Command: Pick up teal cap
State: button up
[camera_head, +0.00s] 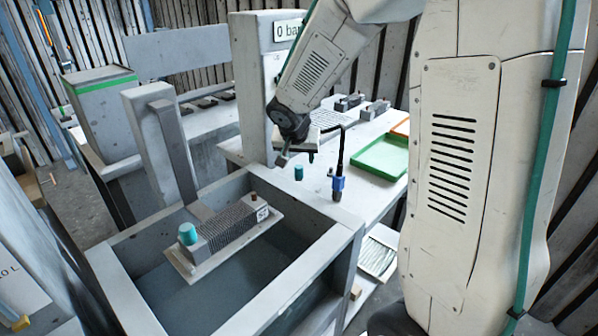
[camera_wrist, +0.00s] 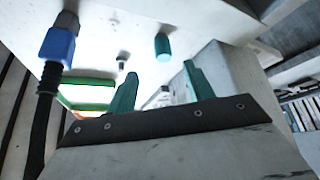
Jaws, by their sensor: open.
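A small teal cap (camera_head: 298,173) stands upright on the pale bench top, near the tank's back right corner. It also shows in the wrist view (camera_wrist: 162,45), beyond the fingertips and apart from them. Another teal cap (camera_head: 187,234) sits on the left end of a finned block (camera_head: 232,228) over the tank. My gripper (camera_head: 284,159) is above and slightly left of the bench cap in the head view. In the wrist view its two teal fingers (camera_wrist: 159,80) are spread with nothing between them.
A blue connector (camera_head: 338,186) with a black hose stands right of the bench cap, and also shows in the wrist view (camera_wrist: 58,45). A green tray (camera_head: 381,158) lies farther right. A grey post (camera_head: 252,80) rises close behind my gripper. The tank rim (camera_head: 325,235) borders the bench.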

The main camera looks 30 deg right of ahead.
aim_at(299, 167)
jog(key=x, duration=0.8)
jog(key=shift+w+r, duration=0.1)
jog(key=shift+w, duration=0.3)
jog(key=c, duration=1.1)
